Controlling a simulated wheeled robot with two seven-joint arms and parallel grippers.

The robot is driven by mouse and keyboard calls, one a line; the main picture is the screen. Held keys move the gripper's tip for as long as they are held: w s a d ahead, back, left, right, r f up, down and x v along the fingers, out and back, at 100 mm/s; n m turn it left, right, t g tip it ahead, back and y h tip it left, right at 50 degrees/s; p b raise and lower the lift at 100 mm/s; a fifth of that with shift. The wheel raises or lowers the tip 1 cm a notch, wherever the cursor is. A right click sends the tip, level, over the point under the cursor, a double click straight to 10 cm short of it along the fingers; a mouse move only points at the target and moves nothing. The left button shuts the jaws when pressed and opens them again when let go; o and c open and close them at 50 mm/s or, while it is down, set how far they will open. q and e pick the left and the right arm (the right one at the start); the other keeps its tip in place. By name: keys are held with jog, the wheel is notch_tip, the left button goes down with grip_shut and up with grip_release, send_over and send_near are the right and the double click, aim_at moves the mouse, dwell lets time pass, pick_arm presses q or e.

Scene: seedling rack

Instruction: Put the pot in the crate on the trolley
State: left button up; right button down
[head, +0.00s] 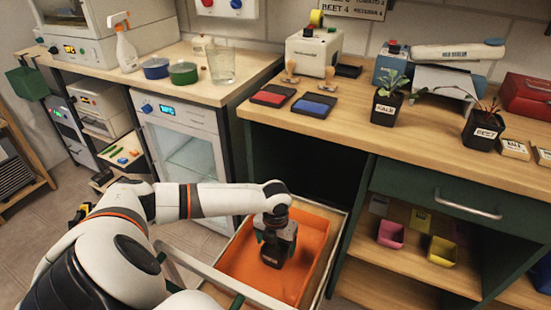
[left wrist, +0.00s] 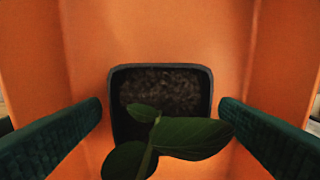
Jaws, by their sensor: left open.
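A black pot (head: 272,256) with a label stands upright inside the orange crate (head: 315,262) on the trolley (head: 343,228). In the left wrist view the pot (left wrist: 207,95) shows from above with dark soil and a green seedling, and the orange crate (left wrist: 90,40) surrounds it. My left gripper (head: 275,240) is down in the crate, right over the pot. Its green-padded fingers (left wrist: 160,118) are spread on either side of the pot, with a gap to each side. The right gripper is in neither view.
Two more black labelled pots with plants, one marked KALE (head: 386,108) and one marked BEET (head: 482,132), stand on the wooden bench (head: 425,140). Red (head: 273,96) and blue (head: 314,105) ink pads lie there too. The bench side is close to the trolley's right.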

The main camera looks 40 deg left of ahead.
aim_at(275, 246)
pick_arm(q)
notch_tip(275, 246, up, 8)
jog(key=shift+r+p, duration=0.25)
jog(key=shift+p, duration=0.35)
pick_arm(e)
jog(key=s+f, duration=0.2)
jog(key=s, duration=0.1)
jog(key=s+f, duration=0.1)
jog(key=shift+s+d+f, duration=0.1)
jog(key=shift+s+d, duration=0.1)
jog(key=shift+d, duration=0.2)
